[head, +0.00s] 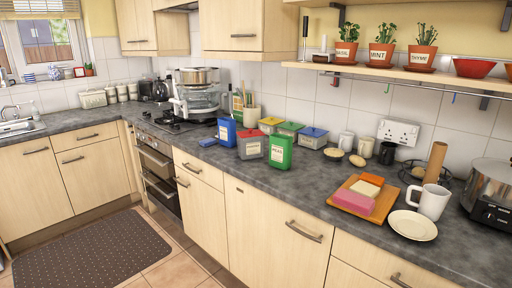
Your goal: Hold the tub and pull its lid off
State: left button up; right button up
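Several tubs stand in a cluster on the dark counter. At the front are a tall blue tub (227,132) with a pale label, a grey tub with a red lid (250,147), and a tall green tub (280,153) with a pale label. Behind them are tubs with a yellow lid (270,121), a green lid (291,128) and a blue lid (314,132). A small flat blue piece (208,142) lies left of the blue tub; I cannot tell what it is. Which tub is meant is unclear. Neither gripper is in view.
A wooden board (340,199) with coloured blocks, a white plate (413,225) and a white mug (433,201) stand on the right. Small jars (346,141) stand near the wall. A shelf (400,72) with potted herbs hangs above. Counter in front of the tubs is clear.

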aim_at(249, 148)
jog(key=i+j, duration=0.25)
jog(key=i, duration=0.3)
jog(key=i+j+z, duration=0.15)
jog(key=i, duration=0.4)
jog(key=j, duration=0.15)
